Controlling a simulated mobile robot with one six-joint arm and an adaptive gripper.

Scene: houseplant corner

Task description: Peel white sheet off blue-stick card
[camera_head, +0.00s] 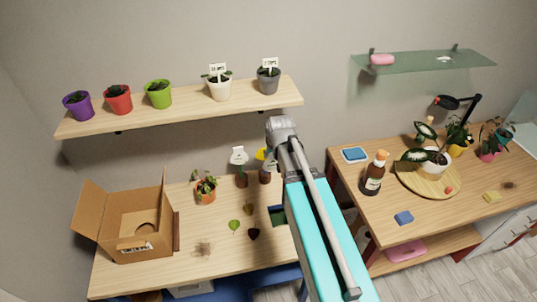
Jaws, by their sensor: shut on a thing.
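A white card (239,155) stands upright on a stick in a small dark pot (241,180) on the left table. A yellow card (261,154) stands in a second dark pot (265,177) just right of it, partly covered by my arm. I cannot make out the stick colours, or whether a white sheet lies over either card. My arm reaches up from the lower right, with its grey joint just right of and above the yellow card. My gripper does not show; the arm hides that area.
An open cardboard box (138,226) and a potted plant (205,192) stand on the left table (170,268). A shelf (190,113) with several pots hangs above.

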